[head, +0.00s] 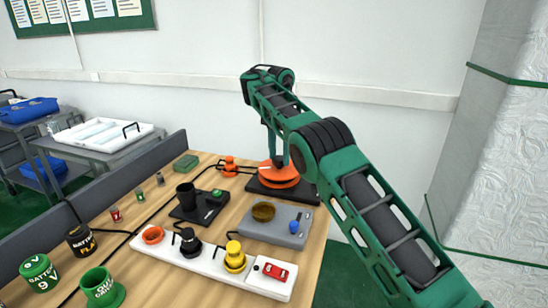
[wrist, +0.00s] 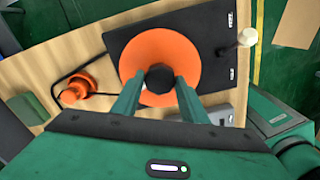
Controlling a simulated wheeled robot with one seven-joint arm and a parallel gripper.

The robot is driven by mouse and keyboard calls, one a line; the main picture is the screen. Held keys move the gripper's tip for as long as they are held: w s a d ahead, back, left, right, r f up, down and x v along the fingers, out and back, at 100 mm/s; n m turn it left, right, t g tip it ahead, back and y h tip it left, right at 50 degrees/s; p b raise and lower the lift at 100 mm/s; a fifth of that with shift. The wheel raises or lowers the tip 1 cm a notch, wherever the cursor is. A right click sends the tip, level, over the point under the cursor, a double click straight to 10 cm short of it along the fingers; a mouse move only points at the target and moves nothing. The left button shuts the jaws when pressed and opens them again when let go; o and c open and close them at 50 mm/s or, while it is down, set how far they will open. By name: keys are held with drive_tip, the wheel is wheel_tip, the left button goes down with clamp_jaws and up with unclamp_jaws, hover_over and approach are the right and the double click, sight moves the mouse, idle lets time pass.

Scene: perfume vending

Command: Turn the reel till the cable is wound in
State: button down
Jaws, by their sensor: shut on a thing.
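The reel is an orange disc on a black square base in the head view (head: 265,174), at the table's far right corner. In the wrist view the orange disc (wrist: 188,55) has a dark knob (wrist: 159,77) at its middle. My gripper (wrist: 158,86) has a finger on each side of this knob and is shut on it, with the arm reaching down from above. A black cable (wrist: 88,57) runs from the reel's left side to an orange piece (wrist: 75,88), which also shows in the head view (head: 230,165). How much cable is wound is hidden.
A pale knob (wrist: 247,37) sticks out at the base's edge. A grey box with a brass bowl (head: 263,211) and a white strip with several coloured fittings (head: 206,262) stand nearer. A green block (head: 185,165) lies left of the orange piece. Bare wood lies between.

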drive_tip(key=shift+a+m, duration=0.1)
drive_tip(key=shift+m, duration=0.6)
drive_tip(key=c, duration=1.1)
unclamp_jaws()
